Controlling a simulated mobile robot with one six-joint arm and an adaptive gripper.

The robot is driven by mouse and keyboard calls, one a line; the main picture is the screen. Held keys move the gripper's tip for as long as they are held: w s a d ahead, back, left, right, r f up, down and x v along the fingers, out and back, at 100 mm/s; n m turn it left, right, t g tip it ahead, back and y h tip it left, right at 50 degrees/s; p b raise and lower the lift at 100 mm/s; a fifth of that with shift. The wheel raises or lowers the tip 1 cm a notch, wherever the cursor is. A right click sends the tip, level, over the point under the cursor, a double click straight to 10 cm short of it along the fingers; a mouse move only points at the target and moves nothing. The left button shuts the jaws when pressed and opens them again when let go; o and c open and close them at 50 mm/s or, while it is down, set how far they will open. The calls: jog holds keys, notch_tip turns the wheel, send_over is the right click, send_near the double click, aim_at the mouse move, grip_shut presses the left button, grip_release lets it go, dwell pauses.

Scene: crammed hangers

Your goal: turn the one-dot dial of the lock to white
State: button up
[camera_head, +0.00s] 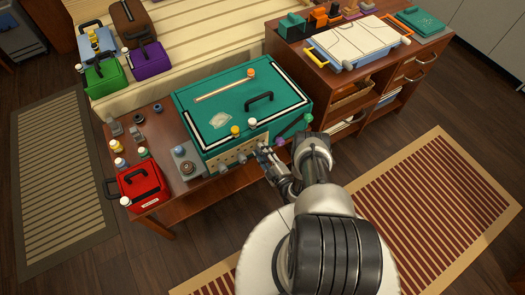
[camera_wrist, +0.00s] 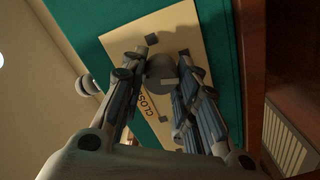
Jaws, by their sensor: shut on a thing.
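The teal case (camera_head: 240,105) stands on the wooden table, with a beige lock plate (camera_head: 236,152) on its front side. My gripper (camera_head: 265,156) is at the right part of this front. In the wrist view, my gripper (camera_wrist: 165,60) has its two fingers on either side of a round grey knob (camera_wrist: 160,72) and is shut on it. The knob sits on a beige plate (camera_wrist: 188,30) with dark lettering starting "CLOS", partly covered by a finger. I cannot make out dots or a white mark on the knob. Another rounded pale knob (camera_wrist: 88,85) is at the left.
A red case (camera_head: 140,188) and several small bottles and weights stand left of the teal case. A wooden desk (camera_head: 350,100) with a blue-white case (camera_head: 358,42) is at the right.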

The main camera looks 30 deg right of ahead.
jog(key=shift+n, duration=1.6)
jog(key=o, duration=1.1)
jog(key=shift+c, duration=0.2)
